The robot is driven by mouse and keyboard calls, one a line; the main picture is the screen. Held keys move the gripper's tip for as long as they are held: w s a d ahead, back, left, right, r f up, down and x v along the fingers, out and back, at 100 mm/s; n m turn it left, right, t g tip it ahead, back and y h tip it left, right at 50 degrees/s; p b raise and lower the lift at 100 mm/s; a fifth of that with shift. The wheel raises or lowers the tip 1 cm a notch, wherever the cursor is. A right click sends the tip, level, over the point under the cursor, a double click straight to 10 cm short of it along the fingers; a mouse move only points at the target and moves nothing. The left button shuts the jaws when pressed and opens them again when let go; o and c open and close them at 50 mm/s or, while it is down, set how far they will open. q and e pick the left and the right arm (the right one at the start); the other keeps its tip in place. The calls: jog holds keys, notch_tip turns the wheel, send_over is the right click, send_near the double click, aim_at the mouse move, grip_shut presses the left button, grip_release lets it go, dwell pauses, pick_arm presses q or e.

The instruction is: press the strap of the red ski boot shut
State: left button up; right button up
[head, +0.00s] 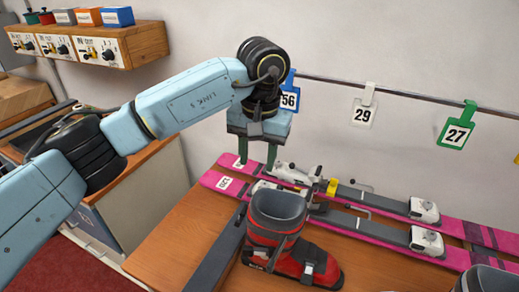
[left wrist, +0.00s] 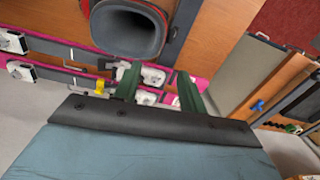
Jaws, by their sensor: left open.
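The red ski boot (head: 318,262) stands upright on the wooden bench, its grey cuff open at the top and its toe to the right. Dark straps and small buckles show on its near side; I cannot tell whether the strap stands open. In the left wrist view only the boot's cuff (left wrist: 128,30) shows clearly, at the top. My left gripper (head: 257,158) points down, open and empty, above and behind the boot near the left ends of the skis. Its two green fingers are apart in the left wrist view (left wrist: 160,76). My right gripper is out of view.
Two pink skis (head: 460,256) with white bindings lie behind the boot. A dark grey bar (head: 215,262) lies left of it. Another dark boot (head: 485,281) is cut off at the lower right. A rail (head: 328,82) with number tags runs along the wall.

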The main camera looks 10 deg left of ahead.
aim_at(256, 193)
pick_arm(q)
jog(key=f, duration=0.4)
jog(key=f+p, duration=0.1)
jog(key=f, duration=0.6)
jog(key=shift+a+f, duration=0.25)
jog(key=shift+f, duration=0.1)
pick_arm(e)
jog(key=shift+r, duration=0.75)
pick_arm(q)
jog(key=shift+c, duration=0.4)
grip_shut()
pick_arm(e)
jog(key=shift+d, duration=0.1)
